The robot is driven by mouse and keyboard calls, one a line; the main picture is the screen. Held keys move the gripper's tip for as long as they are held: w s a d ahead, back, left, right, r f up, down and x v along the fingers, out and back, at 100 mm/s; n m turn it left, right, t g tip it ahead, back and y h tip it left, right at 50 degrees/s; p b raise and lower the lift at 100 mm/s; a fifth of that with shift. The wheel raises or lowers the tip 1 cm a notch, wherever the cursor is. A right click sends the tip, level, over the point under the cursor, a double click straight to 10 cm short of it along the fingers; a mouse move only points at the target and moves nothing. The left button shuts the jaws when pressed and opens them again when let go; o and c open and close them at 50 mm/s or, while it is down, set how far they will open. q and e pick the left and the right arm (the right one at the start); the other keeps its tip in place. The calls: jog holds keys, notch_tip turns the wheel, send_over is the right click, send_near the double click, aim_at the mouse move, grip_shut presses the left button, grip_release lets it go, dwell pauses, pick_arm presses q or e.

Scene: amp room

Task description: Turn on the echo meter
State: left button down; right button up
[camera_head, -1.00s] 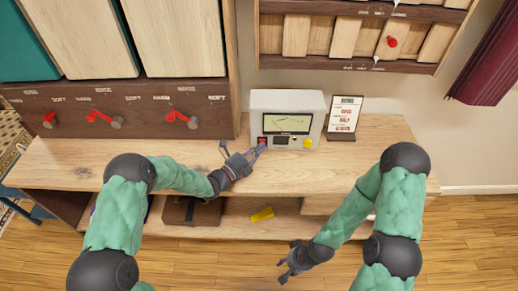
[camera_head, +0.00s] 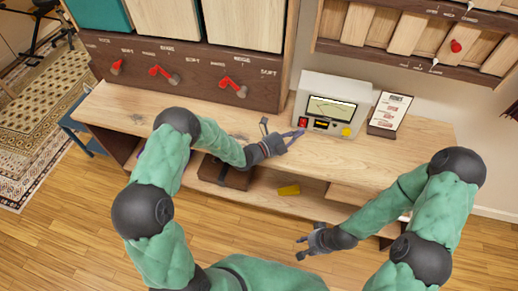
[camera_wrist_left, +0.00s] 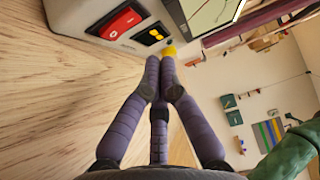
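The echo meter (camera_head: 332,103) is a pale box on the wooden counter, with a screen showing a curve. Its front has a red switch (camera_head: 303,122), a small dark panel (camera_head: 321,124) with yellow marks, and a yellow knob (camera_head: 347,132). The left wrist view shows the red switch (camera_wrist_left: 120,22) and dark panel (camera_wrist_left: 152,34) close up. My left gripper (camera_head: 298,134) is just in front of the switch, its purple fingers (camera_wrist_left: 160,62) drawn together and empty. My right gripper (camera_head: 302,250) hangs low in front of the counter, away from the meter; its finger state is unclear.
A framed sign (camera_head: 389,114) stands right of the meter. A cabinet with red levers (camera_head: 232,87) stands at left on the counter (camera_head: 215,112). The counter's left part is clear.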

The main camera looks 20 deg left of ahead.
pick_arm(q)
jog(key=shift+s+a+r, duration=0.25)
jog(key=shift+s+a, duration=0.1)
jog(key=shift+s, duration=0.2)
jog(key=shift+s+a+r, duration=0.25)
jog(key=shift+s+a, duration=0.1)
jog(key=shift+s, duration=0.15)
jog(key=a, duration=0.1)
jog(key=s+a+p, duration=0.1)
jog(key=a, duration=0.1)
jog(key=shift+s+a+f, duration=0.15)
jog(key=shift+s+f, duration=0.05)
jog(key=shift+s, duration=0.15)
jog(key=r+p+v, duration=0.1)
jog(key=p+v, duration=0.2)
jog(key=v, duration=1)
jog(key=shift+s+r, duration=0.15)
jog(key=shift+s, duration=0.35)
pick_arm(e)
notch_tip(320, 180, up, 5)
jog(key=shift+f, duration=0.1)
pick_arm(q)
jog(key=shift+a, duration=0.15)
